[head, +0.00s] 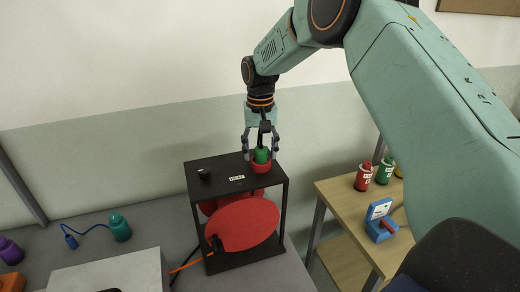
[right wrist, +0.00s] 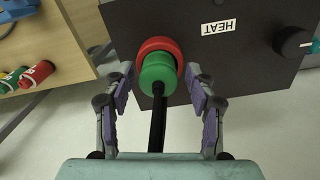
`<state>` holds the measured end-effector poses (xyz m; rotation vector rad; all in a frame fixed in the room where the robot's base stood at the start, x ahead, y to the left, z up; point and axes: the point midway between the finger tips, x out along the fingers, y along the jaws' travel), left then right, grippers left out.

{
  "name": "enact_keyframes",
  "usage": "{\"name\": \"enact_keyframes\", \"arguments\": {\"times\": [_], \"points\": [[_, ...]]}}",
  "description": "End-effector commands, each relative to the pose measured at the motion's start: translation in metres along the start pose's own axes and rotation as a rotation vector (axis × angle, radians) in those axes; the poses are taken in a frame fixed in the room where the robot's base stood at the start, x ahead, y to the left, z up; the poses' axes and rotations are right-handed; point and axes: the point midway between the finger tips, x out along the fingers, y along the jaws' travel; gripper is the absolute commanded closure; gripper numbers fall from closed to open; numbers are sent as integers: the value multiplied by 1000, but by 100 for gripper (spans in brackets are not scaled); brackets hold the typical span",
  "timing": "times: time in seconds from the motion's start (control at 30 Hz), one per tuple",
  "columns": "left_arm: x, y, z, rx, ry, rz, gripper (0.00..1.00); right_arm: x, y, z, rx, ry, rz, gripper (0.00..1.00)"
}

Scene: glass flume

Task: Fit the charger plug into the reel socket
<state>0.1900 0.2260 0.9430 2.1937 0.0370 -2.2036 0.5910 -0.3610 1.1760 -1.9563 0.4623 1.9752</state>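The reel (head: 240,225) is a black open frame with a red drum, standing on the grey bench. Its top panel carries a red round socket (head: 261,167), also in the right wrist view (right wrist: 155,45). A green plug (head: 261,155) with a black cable stands at the socket; in the right wrist view the plug (right wrist: 157,72) overlaps the red ring. How deep it sits I cannot tell. My right gripper (head: 261,143) is above the socket, its open fingers on both sides of the plug, with gaps visible in the right wrist view (right wrist: 160,86). My left gripper is not in view.
The panel has a HEAT label (head: 237,178) and a black knob (head: 204,174). A teal plug-like object (head: 120,228) with blue cord lies left on the bench, near a pale box (head: 115,272). A wooden shelf (head: 340,190) right holds red and green canisters and a blue device (head: 380,222).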

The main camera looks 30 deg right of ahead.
Motion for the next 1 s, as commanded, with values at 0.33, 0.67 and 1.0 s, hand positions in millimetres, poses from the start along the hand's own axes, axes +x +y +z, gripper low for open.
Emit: {"name": "enact_keyframes", "arguments": {"times": [0.33,0.67,1.0], "points": [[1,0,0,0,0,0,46,-7,-1,-2,0,7,-3,43],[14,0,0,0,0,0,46,-67,-1,-2,0,11,-4,43],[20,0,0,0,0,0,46,-117,-1,-1,0,7,-2,43]]}}
